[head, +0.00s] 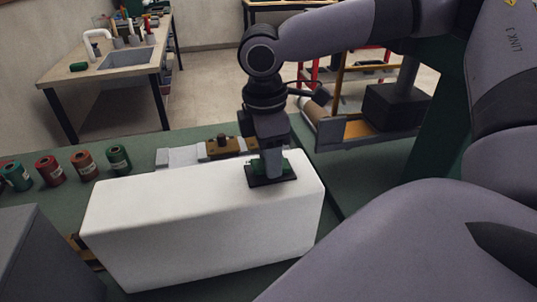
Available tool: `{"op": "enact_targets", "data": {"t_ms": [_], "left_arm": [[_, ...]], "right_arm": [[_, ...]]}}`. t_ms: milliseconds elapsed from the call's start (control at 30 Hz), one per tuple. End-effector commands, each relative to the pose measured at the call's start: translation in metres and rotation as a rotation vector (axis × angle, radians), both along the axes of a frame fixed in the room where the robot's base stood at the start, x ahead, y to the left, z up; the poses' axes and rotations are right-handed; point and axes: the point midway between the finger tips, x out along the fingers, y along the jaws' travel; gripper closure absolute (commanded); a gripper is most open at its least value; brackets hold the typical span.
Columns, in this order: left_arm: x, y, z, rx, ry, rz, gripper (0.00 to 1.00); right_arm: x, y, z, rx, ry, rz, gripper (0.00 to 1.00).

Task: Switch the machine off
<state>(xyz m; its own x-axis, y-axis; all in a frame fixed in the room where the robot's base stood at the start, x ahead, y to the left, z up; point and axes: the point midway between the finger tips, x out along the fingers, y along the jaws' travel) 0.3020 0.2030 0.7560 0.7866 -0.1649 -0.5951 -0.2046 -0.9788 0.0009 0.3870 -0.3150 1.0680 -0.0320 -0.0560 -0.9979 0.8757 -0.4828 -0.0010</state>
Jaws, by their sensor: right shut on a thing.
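A long white box-shaped machine body (200,225) fills the middle front. On its top, near the right end, lies a flat black plate (262,183). A small dark green part, perhaps the switch, stands on that plate, mostly hidden by my right gripper. My right gripper (272,172) points straight down over the plate and is shut on this green part. Its fingers hide the part's exact shape and position. My left gripper is not in view.
Green, red and brown spools (82,163) stand on the green bench at left. A grey block (35,250) is at front left. Metal and brass parts (225,147) lie behind the white body. A wooden table with a sink (125,58) stands farther back.

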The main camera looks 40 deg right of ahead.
Motion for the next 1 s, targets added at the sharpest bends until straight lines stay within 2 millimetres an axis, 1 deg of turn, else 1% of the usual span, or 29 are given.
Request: {"op": "enact_targets", "data": {"t_ms": [133,167,200,233,567,667,900,1000], "left_arm": [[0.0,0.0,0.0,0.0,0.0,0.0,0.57],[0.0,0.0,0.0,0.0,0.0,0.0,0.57],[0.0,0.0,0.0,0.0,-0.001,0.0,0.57],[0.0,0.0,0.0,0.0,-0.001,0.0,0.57],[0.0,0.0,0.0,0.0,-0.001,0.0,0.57],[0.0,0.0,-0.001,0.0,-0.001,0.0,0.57],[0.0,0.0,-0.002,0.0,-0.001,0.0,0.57],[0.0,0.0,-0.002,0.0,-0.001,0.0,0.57]], "right_arm": [[0.001,0.0,0.001,0.001,-0.004,-0.001,0.92],[0.001,0.0,0.001,0.001,-0.004,-0.001,0.55],[0.001,0.0,0.001,0.001,-0.004,-0.001,0.42],[0.001,0.0,0.001,0.001,-0.004,-0.001,0.36],[0.001,0.0,0.003,-0.001,-0.003,-0.001,0.36],[0.002,0.001,0.013,-0.001,-0.006,-0.001,0.36],[0.003,0.003,0.052,-0.001,-0.008,-0.002,0.36],[0.003,0.004,0.064,-0.001,-0.006,-0.001,0.36]]}}
